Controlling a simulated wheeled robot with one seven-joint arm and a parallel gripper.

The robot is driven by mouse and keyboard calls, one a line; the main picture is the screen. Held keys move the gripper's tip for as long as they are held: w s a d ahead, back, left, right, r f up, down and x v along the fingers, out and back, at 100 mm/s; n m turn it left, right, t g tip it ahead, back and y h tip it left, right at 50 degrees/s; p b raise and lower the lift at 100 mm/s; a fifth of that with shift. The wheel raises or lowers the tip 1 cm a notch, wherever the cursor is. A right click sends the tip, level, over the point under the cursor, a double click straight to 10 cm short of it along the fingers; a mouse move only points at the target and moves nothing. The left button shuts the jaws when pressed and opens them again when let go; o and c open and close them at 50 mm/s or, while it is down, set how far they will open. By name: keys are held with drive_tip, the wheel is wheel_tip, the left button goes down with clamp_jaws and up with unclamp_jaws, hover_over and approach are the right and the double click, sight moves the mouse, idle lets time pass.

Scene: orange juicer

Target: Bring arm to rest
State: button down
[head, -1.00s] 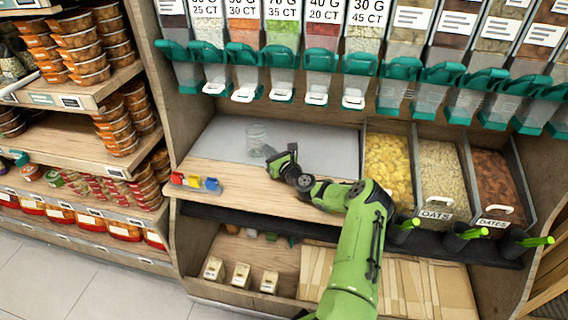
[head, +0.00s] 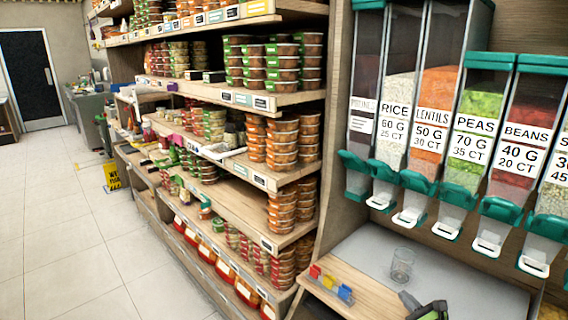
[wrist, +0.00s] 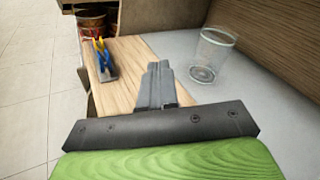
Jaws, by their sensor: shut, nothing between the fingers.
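My gripper (wrist: 157,85) is shut and empty, its grey fingers pressed together above the wooden counter in the wrist view.
Red, yellow and blue clips (head: 330,284) sit on the wooden counter (head: 372,296), left of the glass. Dispensers (head: 450,150) hang above the counter. Shelves of stacked tubs (head: 283,140) stand to the left. A yellow floor sign (head: 112,176) stands on the open tiled floor (head: 70,240).

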drive_tip(key=s+a+r+n+g+y+p, duration=0.1)
drive_tip(key=s+a+r+n+g+p, duration=0.15)
drive_tip(key=a+r+n+g, duration=0.6)
drive_tip(key=s+a+r+n+g+y+p, duration=0.15)
drive_tip(key=s+a+r+n, duration=0.35)
drive_tip(key=a+n, duration=0.7)
drive_tip(key=s+a+r+n+h+p, duration=0.2)
drive_tip(key=s+r+n, duration=0.3)
drive_tip(key=s+r, duration=0.3)
drive_tip(key=s+a+r+n+h+p, duration=0.2)
drive_tip(key=s+r+n, duration=0.3)
drive_tip(key=s, duration=1.1)
wheel_tip(320, 180, up, 4)
drive_tip(key=shift+s+f+g+h+p, duration=0.2)
drive_tip(key=shift+s+g+h+p, duration=0.2)
drive_tip(key=shift+h+p, duration=0.25)
